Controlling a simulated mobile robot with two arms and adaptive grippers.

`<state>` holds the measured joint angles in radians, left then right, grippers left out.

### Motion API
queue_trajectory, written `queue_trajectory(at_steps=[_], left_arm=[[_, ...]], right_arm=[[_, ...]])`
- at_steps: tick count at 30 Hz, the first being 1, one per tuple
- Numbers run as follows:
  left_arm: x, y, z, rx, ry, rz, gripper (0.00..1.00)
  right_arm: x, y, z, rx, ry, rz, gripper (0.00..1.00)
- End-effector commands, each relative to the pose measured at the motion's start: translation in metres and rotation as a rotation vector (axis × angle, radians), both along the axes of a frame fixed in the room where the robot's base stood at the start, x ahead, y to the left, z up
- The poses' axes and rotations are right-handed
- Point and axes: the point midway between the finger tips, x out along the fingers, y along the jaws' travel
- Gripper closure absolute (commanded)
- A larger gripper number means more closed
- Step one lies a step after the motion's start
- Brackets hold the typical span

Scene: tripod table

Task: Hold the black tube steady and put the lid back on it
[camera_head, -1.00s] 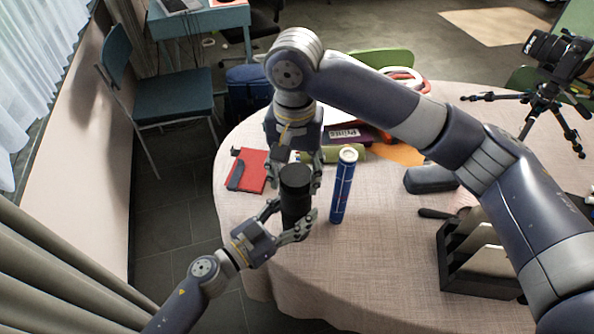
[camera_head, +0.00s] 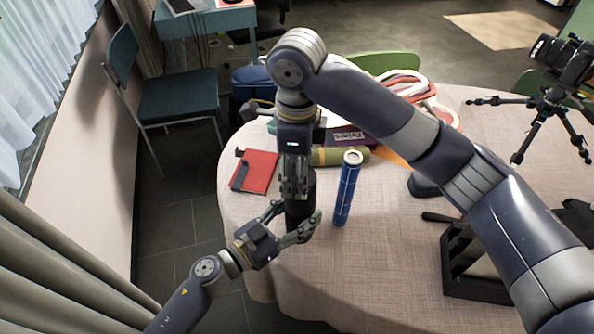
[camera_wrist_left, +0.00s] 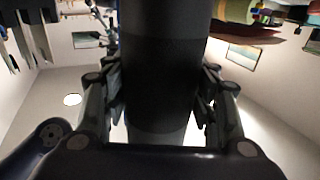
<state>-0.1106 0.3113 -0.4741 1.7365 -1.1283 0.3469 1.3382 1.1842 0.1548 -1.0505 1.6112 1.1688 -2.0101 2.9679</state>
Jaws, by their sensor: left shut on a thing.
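The black tube (camera_head: 299,211) stands upright at the table's left front edge. My left gripper (camera_head: 295,222) is shut around its lower part. In the left wrist view the tube (camera_wrist_left: 162,75) fills the middle between the fingers, with a faint seam across it and its top cut off. My right gripper (camera_head: 294,180) points down at the tube's upper end and covers much of it. Whether its fingers grip anything is unclear. The lid cannot be told apart from the tube here.
A blue tube (camera_head: 347,187) stands close to the right of the black tube. A red notebook (camera_head: 259,171) lies to the left, and a green roll (camera_head: 340,156) behind. A dark rack (camera_head: 468,268) and a camera tripod (camera_head: 546,105) are at the right. The front middle cloth is clear.

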Motion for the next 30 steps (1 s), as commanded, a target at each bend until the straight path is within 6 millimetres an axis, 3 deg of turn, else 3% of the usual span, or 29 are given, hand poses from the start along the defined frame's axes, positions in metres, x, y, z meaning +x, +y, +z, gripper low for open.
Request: queue_trajectory(at_steps=[8, 9, 11, 21, 30], left_arm=[[0.0, 0.0, -0.001, 0.001, 0.001, 0.0, 1.0], [0.0, 0.0, -0.001, 0.002, 0.002, 0.0, 1.0], [0.0, 0.0, -0.001, 0.002, 0.002, 0.0, 1.0], [-0.001, 0.0, -0.001, 0.001, 0.001, -0.001, 1.0], [-0.001, 0.0, -0.001, 0.001, 0.002, -0.001, 1.0]], right_arm=[[0.001, 0.0, 0.001, 0.001, -0.003, -0.004, 0.65], [0.001, 0.0, 0.001, 0.001, -0.003, -0.004, 0.4], [0.001, 0.0, 0.001, 0.001, -0.003, -0.003, 0.28], [0.0, 0.0, 0.002, 0.0, -0.002, -0.001, 0.28], [0.002, 0.0, 0.038, 0.0, -0.004, 0.001, 0.28]])
